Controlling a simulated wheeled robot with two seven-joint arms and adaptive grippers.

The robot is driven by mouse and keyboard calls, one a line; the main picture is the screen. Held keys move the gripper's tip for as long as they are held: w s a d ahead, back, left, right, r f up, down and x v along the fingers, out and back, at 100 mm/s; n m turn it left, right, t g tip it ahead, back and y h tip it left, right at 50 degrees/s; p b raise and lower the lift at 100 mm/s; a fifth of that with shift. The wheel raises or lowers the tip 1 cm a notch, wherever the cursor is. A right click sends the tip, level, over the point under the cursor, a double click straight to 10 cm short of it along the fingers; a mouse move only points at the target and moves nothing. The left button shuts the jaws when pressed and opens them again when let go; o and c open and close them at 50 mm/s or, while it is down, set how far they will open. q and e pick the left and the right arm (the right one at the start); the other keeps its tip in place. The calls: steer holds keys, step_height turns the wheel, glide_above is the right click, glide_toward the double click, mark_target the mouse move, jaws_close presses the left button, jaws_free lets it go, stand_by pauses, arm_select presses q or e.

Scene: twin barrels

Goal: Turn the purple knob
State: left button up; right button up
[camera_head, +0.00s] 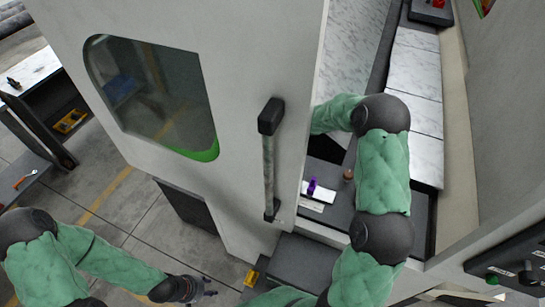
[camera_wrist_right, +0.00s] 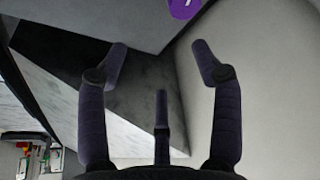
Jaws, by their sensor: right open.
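A small purple knob (camera_head: 311,186) shows in the head view on the dark panel just right of the machine door's edge. In the right wrist view a round purple face with a white mark, seemingly the purple knob (camera_wrist_right: 184,8), is cut off by the top edge. My right gripper (camera_wrist_right: 160,57) is open and empty there, its fingers spread below and apart from the knob. In the head view my right arm passes behind the door, which hides that gripper. My left gripper (camera_head: 204,288) hangs at the bottom, far from the knob; its finger opening is unclear.
A large white door (camera_head: 240,60) with a window and a dark vertical handle (camera_head: 269,160) stands left of my right arm. A brown round knob (camera_head: 348,174) is right of the purple one. A control panel (camera_head: 515,260) is at the lower right.

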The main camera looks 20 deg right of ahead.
steer(key=shift+y, duration=0.6)
steer(key=a+f+p, duration=0.1)
steer(key=f+p, duration=0.1)
steer(key=p, duration=0.1)
steer(key=a+f+p, duration=0.1)
steer(key=f+p, duration=0.2)
steer(key=w+a+f+p, duration=0.1)
steer(key=f+p, duration=0.2)
steer(key=p, duration=0.1)
steer(key=shift+a, duration=0.4)
steer(key=shift+x, duration=1.15)
steer(key=c, duration=1.1)
